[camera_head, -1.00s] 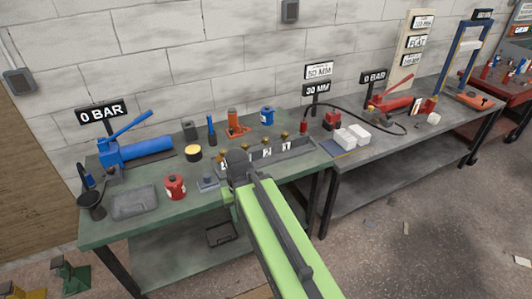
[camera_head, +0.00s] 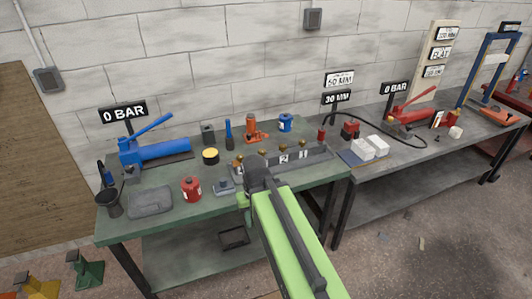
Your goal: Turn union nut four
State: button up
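A grey manifold block (camera_head: 318,160) lies along the right part of the green bench, with a row of brass union nuts on top and white number plates on its front. Plates 2 (camera_head: 284,159) and 1 (camera_head: 303,155) are readable. The leftmost brass nut (camera_head: 239,160) stands at the far left end, its plate partly hidden and unreadable; it appears to be nut four by the order. My gripper (camera_head: 252,190) is in front of the block's left part, at the end of my green arm. It seems apart from the nuts. Its fingers are too dark and small to read.
The green bench (camera_head: 120,230) also carries a blue pump (camera_head: 160,152), a red canister (camera_head: 191,188), a yellow-topped tin (camera_head: 210,156) and a grey tray (camera_head: 150,201). A grey bench (camera_head: 390,172) with white blocks (camera_head: 370,147) adjoins at right. Bare bench top shows around the canister.

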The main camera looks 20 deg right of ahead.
aim_at(241, 157)
jog(key=k, duration=1.25)
jog(key=u, duration=0.75)
jog(key=i, duration=1.65)
jog(key=u, duration=0.55)
